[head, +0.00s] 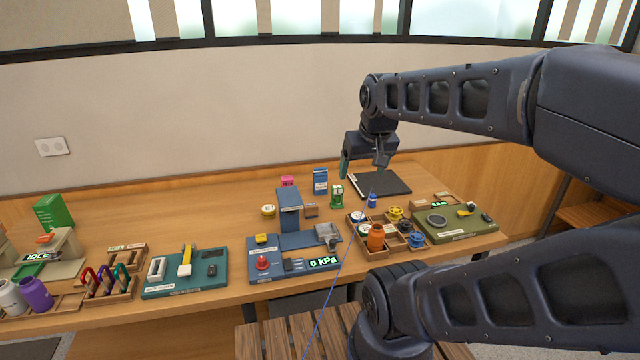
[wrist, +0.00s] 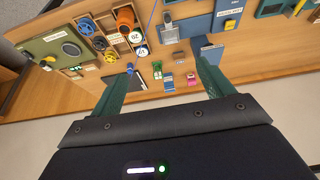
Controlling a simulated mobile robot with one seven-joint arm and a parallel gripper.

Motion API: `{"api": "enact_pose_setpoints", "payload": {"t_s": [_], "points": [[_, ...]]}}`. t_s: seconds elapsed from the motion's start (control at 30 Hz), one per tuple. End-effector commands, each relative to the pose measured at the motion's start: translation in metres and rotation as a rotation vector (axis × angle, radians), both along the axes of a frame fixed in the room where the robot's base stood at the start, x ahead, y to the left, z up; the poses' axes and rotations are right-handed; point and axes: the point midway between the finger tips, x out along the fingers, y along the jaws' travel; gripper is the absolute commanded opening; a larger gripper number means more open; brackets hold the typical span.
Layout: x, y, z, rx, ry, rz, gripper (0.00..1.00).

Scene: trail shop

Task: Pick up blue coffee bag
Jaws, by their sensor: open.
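The blue coffee bag (head: 320,181) stands upright near the back of the wooden table in the head view, with a pale label band. In the wrist view, the blue bag (wrist: 169,84) appears small between my two finger outlines, at a distance. My gripper (head: 363,166) is open and empty, above the table's back right. It looks to the right of the bag and apart from it. The wrist view shows its two green fingers (wrist: 160,72) spread wide.
A green item (head: 337,196) and a pink item (head: 287,181) stand close to the bag. A black tray (head: 382,185) lies below my gripper. A pressure device (head: 290,262) and a wooden organiser (head: 391,243) stand in front.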

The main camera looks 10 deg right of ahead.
Motion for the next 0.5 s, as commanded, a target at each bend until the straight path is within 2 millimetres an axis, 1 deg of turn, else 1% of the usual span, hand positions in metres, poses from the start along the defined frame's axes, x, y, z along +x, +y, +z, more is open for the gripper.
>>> {"api": "enact_pose_setpoints", "payload": {"t_s": [0.07, 0.17, 0.37, 0.5], "points": [[0.010, 0.000, 0.002, 0.000, 0.003, 0.000, 0.80], [0.031, 0.000, 0.006, 0.000, 0.006, 0.000, 0.80], [0.087, -0.002, 0.011, 0.000, 0.007, 0.001, 0.80], [0.128, -0.003, 0.009, 0.000, 0.008, 0.001, 0.80]]}}
